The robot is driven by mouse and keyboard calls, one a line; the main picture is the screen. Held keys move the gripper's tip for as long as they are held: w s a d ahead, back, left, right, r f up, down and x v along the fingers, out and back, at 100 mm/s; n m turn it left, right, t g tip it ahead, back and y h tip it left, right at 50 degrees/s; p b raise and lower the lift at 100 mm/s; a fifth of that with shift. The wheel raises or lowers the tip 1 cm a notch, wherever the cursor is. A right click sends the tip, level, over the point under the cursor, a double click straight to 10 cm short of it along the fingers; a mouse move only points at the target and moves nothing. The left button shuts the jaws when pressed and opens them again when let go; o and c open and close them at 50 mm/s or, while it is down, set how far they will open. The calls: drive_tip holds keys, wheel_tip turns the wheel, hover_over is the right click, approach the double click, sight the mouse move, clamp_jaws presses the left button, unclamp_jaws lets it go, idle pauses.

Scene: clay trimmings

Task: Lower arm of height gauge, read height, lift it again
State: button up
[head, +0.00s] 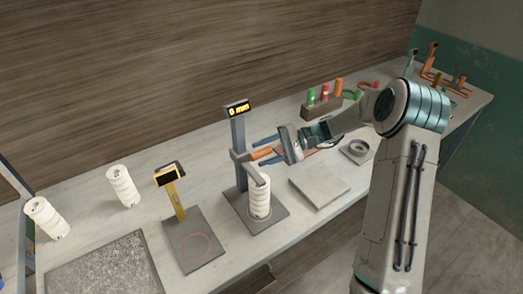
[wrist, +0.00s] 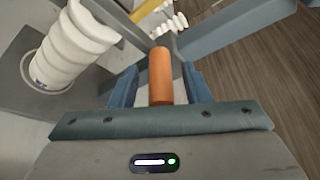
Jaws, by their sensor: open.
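The height gauge (head: 240,135) has a blue-grey post on a dark base plate. Its display (head: 238,109) is lit with yellow characters too small to read. A white ribbed clay cylinder (head: 260,203) stands upright on the base; it also shows in the wrist view (wrist: 66,47). The gauge's grey arm reaches over the cylinder's top; I cannot tell if they touch. The arm's orange handle (head: 262,153) points towards my gripper (head: 267,149). In the wrist view the orange handle (wrist: 160,78) lies between the blue fingers, with gaps visible on both sides. My gripper is open.
A yellow gauge (head: 176,196) on its own plate stands left of the height gauge. Two more white cylinders (head: 123,187) stand further left. A flat grey slab (head: 319,184) and a dark ring (head: 358,149) lie to the right. Coloured tools stand in a rack (head: 322,108) behind.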

drive_tip(key=shift+a, duration=0.25)
clamp_jaws()
wheel_tip(320, 180, up, 10)
drive_tip(key=p, duration=0.3)
drive_tip(key=shift+p, duration=0.35)
unclamp_jaws()
